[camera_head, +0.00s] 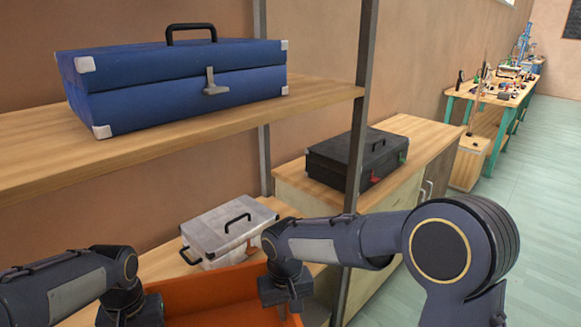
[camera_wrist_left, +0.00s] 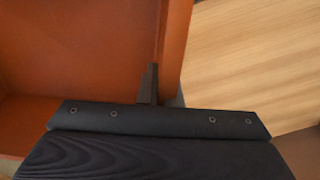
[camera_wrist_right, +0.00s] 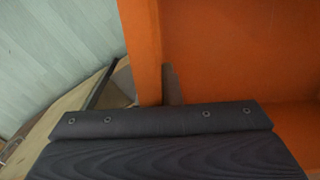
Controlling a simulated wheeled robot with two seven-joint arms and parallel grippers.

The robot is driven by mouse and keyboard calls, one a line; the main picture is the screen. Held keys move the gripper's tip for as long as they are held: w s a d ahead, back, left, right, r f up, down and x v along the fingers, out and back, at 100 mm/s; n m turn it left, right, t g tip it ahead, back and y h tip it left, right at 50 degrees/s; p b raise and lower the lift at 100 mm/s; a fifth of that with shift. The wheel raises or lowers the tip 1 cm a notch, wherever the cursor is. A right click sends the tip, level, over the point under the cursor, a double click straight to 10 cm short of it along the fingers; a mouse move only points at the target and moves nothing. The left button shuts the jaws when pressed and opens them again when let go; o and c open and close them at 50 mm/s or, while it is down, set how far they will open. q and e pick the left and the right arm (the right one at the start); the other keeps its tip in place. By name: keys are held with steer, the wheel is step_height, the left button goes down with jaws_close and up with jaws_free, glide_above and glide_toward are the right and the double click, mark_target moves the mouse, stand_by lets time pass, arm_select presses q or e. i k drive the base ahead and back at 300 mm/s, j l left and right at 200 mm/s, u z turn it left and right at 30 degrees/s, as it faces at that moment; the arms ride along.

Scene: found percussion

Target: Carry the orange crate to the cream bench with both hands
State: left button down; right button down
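The orange crate (camera_head: 215,285) is at the bottom of the head view, cut off by the frame edge. My left gripper (camera_head: 132,312) is at its left side. In the left wrist view, its fingers (camera_wrist_left: 160,88) straddle the crate's wall (camera_wrist_left: 178,40). My right gripper (camera_head: 285,290) is at the crate's right side. In the right wrist view, one finger (camera_wrist_right: 172,85) lies against the inside of the wall (camera_wrist_right: 142,45); the other is mostly hidden. Both look shut on the crate's walls. A cream-fronted bench (camera_head: 392,208) with a wooden top stands behind the right arm.
A black case (camera_head: 357,158) sits on the bench; the top right of it is clear. A blue case (camera_head: 175,82) is on the upper shelf (camera_head: 40,160). A silver case (camera_head: 228,230) lies on the lower shelf, behind the crate. A metal shelf post (camera_head: 360,110) stands between crate and bench.

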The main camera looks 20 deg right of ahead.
mark_target(424, 136)
steer(key=z, duration=1.6)
steer(key=i+l+z, duration=0.15)
steer(key=i+z, duration=0.55)
steer(key=i, duration=4.4)
steer(key=i+u, duration=0.45)
steer(key=i+l+u, duration=0.2)
steer(key=u, duration=0.25)
steer(key=j+u, duration=0.1)
steer(key=u, duration=2.2)
